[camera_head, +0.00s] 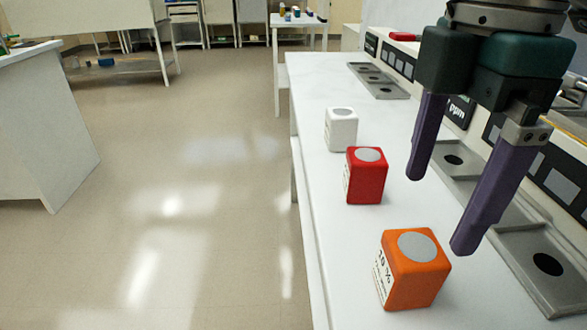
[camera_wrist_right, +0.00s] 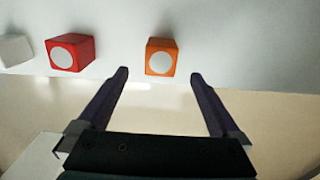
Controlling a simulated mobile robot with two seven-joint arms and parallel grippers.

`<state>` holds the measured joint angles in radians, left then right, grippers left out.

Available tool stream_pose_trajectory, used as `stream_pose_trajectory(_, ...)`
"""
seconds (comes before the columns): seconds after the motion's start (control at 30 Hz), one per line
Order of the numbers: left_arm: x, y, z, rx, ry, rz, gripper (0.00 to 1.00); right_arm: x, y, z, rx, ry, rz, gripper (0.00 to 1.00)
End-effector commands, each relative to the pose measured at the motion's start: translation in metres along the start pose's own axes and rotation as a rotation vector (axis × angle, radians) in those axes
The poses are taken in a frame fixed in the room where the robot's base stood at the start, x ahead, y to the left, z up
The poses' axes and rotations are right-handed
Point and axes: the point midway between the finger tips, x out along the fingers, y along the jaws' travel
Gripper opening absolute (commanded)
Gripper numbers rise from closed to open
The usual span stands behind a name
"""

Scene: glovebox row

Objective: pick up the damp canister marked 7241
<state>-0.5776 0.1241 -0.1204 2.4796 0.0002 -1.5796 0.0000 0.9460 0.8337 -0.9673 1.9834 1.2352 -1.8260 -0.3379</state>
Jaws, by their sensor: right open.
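Three box-shaped canisters with grey round tops stand in a row on a white bench (camera_head: 320,80): a white one (camera_head: 341,130), a red one (camera_head: 366,178) and, nearest, an orange one (camera_head: 416,280). The orange label seems to read "10 %"; the number 7241 is not legible on any, and dampness cannot be told. My right gripper (camera_head: 438,214) is open and empty above the bench. In the right wrist view the orange canister (camera_wrist_right: 160,57) shows between and beyond the fingertips, apart from them; the red (camera_wrist_right: 70,53) and white (camera_wrist_right: 14,50) ones lie left. My left gripper is out of view.
Grey metal trays with dark round holes (camera_head: 520,250) lie along the bench's right side, with another tray (camera_head: 378,80) farther back. Panels with a "ppm" display (camera_head: 459,110) stand behind them. A red object (camera_head: 403,37) lies at the back. Open floor (camera_head: 180,200) is left of the bench.

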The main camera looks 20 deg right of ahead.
Motion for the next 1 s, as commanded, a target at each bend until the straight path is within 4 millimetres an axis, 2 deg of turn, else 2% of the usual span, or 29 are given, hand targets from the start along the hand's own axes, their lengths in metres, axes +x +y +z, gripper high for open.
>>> stream_pose_trajectory(0.2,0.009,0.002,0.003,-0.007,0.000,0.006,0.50,0.036,-0.001,0.000,0.000,-0.002,-0.004,1.00)
stream_pose_trajectory(0.37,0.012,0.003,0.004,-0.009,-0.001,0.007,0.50,0.049,0.000,0.000,0.000,-0.001,-0.002,1.00)
stream_pose_trajectory(0.63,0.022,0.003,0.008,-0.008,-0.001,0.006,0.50,0.089,0.001,-0.003,0.000,-0.002,-0.002,1.00)
stream_pose_trajectory(0.73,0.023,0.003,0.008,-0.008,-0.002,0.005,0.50,0.095,0.001,-0.003,-0.001,-0.001,-0.001,1.00)
stream_pose_trajectory(0.97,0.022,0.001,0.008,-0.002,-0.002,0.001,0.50,0.095,0.001,-0.003,-0.001,-0.001,0.001,1.00)
stream_pose_trajectory(1.0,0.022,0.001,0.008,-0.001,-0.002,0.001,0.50,0.095,0.001,-0.003,-0.001,-0.001,0.001,0.95)
